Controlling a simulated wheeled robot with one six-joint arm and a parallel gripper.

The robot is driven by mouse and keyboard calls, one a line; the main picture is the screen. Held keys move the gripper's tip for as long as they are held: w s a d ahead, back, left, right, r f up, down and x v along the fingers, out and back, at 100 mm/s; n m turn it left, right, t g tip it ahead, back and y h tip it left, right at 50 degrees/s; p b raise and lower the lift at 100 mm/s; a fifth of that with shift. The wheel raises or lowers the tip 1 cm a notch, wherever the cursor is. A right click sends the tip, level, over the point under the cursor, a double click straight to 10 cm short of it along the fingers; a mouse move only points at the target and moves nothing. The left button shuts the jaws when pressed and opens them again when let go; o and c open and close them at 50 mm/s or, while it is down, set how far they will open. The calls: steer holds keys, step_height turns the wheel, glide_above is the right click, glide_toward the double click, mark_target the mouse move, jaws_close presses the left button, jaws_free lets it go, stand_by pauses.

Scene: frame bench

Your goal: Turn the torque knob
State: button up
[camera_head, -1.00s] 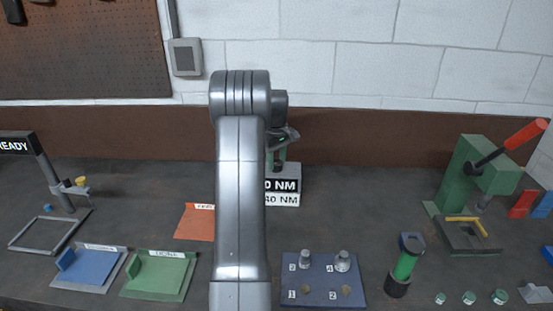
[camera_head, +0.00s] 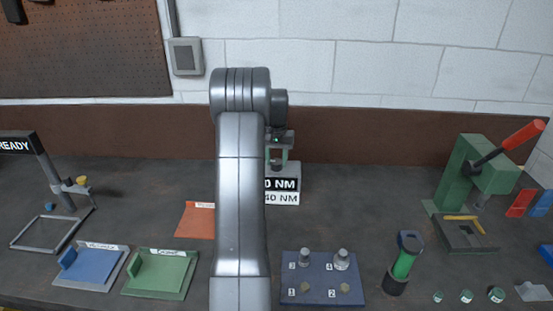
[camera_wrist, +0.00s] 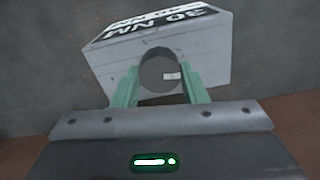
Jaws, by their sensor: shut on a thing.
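The torque knob (camera_wrist: 160,74) is a dark round knob on top of a grey box (camera_wrist: 105,65) in the wrist view. The green fingers of my gripper (camera_wrist: 160,84) are on either side of the knob and shut on it. In the head view my gripper (camera_head: 278,163) is over the box, partly behind my arm. The box's black label (camera_head: 283,184) shows "0 NM" there, its left end hidden. In the wrist view this label reads "30 NM". The white label (camera_head: 283,198) below it ends in "0 NM"; its first digit is partly hidden.
A blue plate (camera_head: 323,290) with numbered spots and an orange tray (camera_head: 194,222) are near the box. Blue (camera_head: 75,278) and green (camera_head: 150,284) trays lie left. A green press (camera_head: 465,170) with a red-handled lever and a green-black cylinder (camera_head: 403,264) stand right.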

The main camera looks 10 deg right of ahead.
mark_target(277, 161)
steer(key=shift+m, duration=2.2)
steer(key=o, duration=1)
step_height(277, 161, up, 14)
steer(key=shift+f+b, duration=0.1)
steer(key=shift+b, duration=0.8)
